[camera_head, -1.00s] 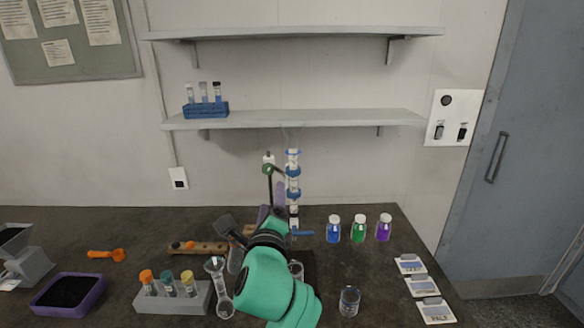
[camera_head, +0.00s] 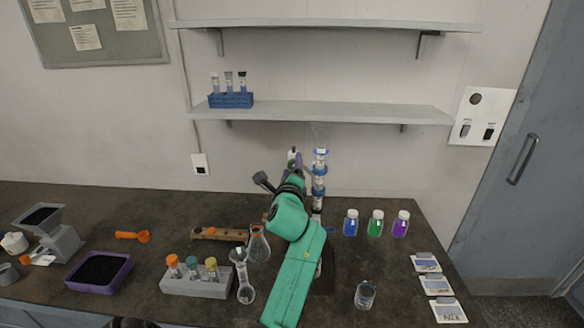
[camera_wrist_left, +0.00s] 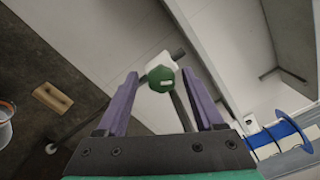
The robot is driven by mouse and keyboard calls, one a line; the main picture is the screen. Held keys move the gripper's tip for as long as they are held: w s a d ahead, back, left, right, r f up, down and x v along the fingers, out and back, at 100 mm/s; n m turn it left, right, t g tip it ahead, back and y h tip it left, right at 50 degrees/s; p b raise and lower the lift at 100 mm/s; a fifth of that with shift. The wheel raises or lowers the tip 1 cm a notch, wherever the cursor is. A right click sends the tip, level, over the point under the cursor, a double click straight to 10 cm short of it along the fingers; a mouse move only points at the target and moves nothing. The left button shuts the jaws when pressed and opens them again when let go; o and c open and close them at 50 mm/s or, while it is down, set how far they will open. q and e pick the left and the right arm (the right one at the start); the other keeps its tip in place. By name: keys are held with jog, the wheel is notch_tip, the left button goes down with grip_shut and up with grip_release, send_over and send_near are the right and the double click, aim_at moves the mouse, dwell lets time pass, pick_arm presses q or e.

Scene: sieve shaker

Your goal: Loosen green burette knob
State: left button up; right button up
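The green knob (camera_wrist_left: 161,79) sits on a white clamp on a thin dark rod. In the left wrist view it lies between the two purple fingers of my left gripper (camera_wrist_left: 160,74), with a gap on both sides. In the head view the knob (camera_head: 292,151) shows small, just above the gripper. My left gripper is open and empty. The burette (camera_head: 320,170), clear with blue rings, stands upright just right of it; its blue part (camera_wrist_left: 283,132) shows in the left wrist view. My arm hides the stand's lower part. My right gripper is not in view.
Flasks (camera_head: 259,246), a grey tube rack (camera_head: 197,284) and a wooden block (camera_head: 219,234) stand left of my arm. Blue, green and purple bottles (camera_head: 376,223) and a beaker (camera_head: 365,295) stand right. A shelf (camera_head: 330,112) hangs above the burette.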

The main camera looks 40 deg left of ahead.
pick_arm(q)
jog(key=shift+d, duration=0.15)
grip_shut()
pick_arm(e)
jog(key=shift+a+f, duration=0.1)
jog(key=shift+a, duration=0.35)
pick_arm(q)
jog(key=shift+n, duration=0.4)
jog(key=shift+n+b, duration=0.65)
jog(key=shift+n, duration=2.15)
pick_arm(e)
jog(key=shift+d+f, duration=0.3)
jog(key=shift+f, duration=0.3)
